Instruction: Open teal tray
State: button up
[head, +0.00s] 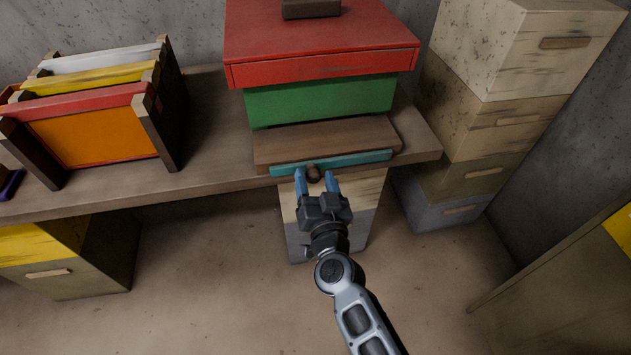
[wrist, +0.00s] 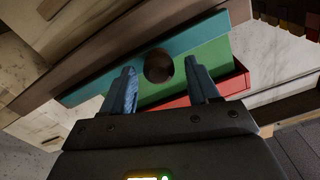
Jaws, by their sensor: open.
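The teal tray (head: 357,160) shows as a thin teal front under a brown wooden board, at the front edge of the bench. It has a round dark brown knob (head: 314,173) at its middle. In the wrist view the teal front (wrist: 200,40) runs slantwise across the top, with the knob (wrist: 158,66) on it. My gripper (head: 316,182) is open, with one blue finger on each side of the knob. In the wrist view the knob lies between and a little beyond the fingertips (wrist: 163,72). I cannot tell whether the fingers touch it.
A green box (head: 320,101) with a red lid (head: 320,68) stands above the brown board (head: 325,142). A rack of coloured frames (head: 95,130) stands on the bench (head: 215,130) at left. Stacked boxes (head: 490,110) stand at right. The floor in front is clear.

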jog(key=shift+w, duration=0.25)
grip_shut()
dwell(0.5)
